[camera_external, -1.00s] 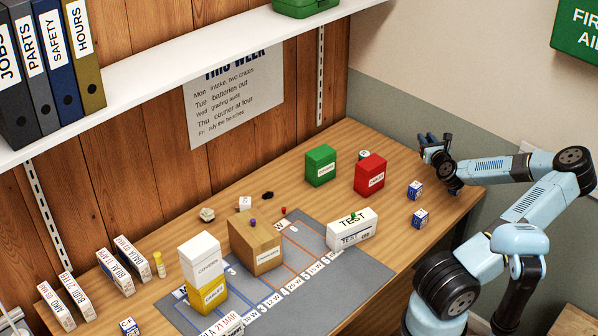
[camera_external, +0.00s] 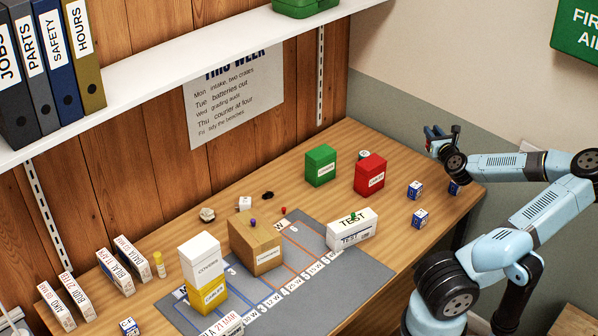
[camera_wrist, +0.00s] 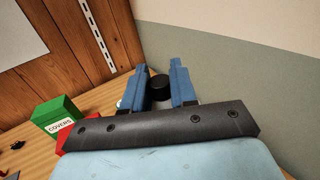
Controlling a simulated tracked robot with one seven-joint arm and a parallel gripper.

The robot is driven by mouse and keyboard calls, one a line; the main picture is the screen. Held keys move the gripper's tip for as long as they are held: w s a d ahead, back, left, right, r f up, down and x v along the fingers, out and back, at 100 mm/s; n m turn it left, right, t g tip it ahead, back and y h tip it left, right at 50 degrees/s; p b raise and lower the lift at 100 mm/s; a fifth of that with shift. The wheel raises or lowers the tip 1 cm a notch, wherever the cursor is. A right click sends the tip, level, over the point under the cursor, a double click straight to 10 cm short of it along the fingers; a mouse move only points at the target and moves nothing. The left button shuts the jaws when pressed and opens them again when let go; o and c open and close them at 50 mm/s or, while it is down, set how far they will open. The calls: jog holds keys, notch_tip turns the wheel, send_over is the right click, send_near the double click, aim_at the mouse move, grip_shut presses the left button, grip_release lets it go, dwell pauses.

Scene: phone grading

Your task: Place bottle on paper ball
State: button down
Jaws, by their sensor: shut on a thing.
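My gripper (camera_external: 440,132) is raised above the far right end of the bench, apart from the surface. In the wrist view, its two blue fingers (camera_wrist: 159,86) close on a dark round-topped thing (camera_wrist: 159,88). Only its dark end shows, so I cannot tell whether it is a bottle. A crumpled pale ball (camera_external: 207,214), which looks like the paper ball, lies on the bench near the back wall, left of centre and far from my gripper. A small yellow bottle-like thing (camera_external: 158,264) stands upright at the left, beside the white boxes.
A green box (camera_external: 320,165) and red box (camera_external: 369,174) stand between my gripper and the pale ball. A brown box (camera_external: 255,246), a white TEST box (camera_external: 352,230) and stacked white and yellow boxes (camera_external: 203,272) stand around the grey mat (camera_external: 300,290). A shelf (camera_external: 200,65) overhangs the back.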

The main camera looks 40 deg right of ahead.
notch_tip(320, 180, up, 6)
jog(key=shift+r, duration=0.1)
jog(key=w+a+n+t+y, duration=0.3)
jog(key=w+a+n+y, duration=0.55)
jog(key=w+a, duration=1.6)
jog(key=w+a+n+g+y, duration=0.25)
jog(key=a+y, duration=0.35)
jog(key=a, duration=1.3)
jog(key=w+a+n+g+y, duration=0.2)
jog(key=a+n+y, duration=0.35)
jog(key=a, duration=1.35)
jog(key=m+y, duration=0.1)
jog(key=m, duration=0.1)
send_over(206, 209)
notch_tip(206, 209, down, 15)
jog(key=shift+w+f, duration=0.1)
jog(key=shift+f, duration=1.55)
